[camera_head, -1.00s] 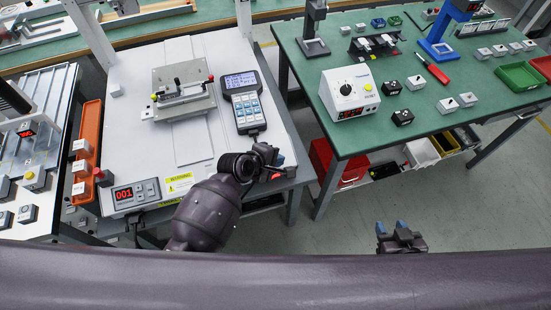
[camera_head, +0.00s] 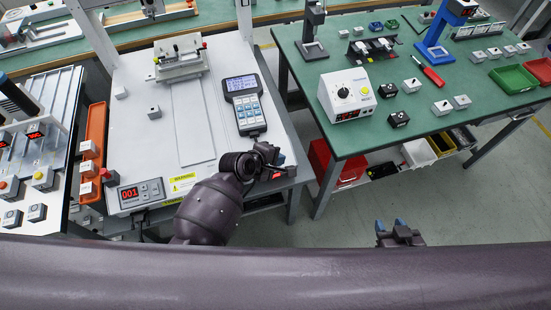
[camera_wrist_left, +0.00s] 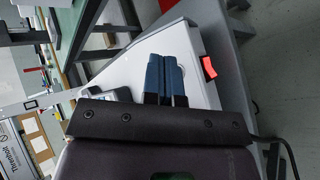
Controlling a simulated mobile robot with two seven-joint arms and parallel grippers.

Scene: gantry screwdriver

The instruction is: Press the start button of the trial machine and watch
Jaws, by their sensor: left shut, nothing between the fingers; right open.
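The trial machine is a white-topped bench (camera_head: 215,75) with a fixture plate (camera_head: 180,61) at the back of its long track. A red-numbered counter (camera_head: 141,193) reading 001 sits at the front left. A red mushroom button (camera_head: 106,173) is beside it. A keypad pendant (camera_head: 243,103) with a lit screen lies at the right. My left gripper (camera_head: 278,157) is shut and empty at the bench's front right corner. In the left wrist view its blue fingers (camera_wrist_left: 165,80) are together beside a red rocker switch (camera_wrist_left: 208,68). My right gripper (camera_head: 390,226) is open and empty over the floor.
Small grey blocks (camera_head: 154,112) stand on the white bench left of the track. An orange tray (camera_head: 95,135) borders its left side. A green table (camera_head: 445,75) with a white dial box (camera_head: 347,94) stands to the right, across a floor gap.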

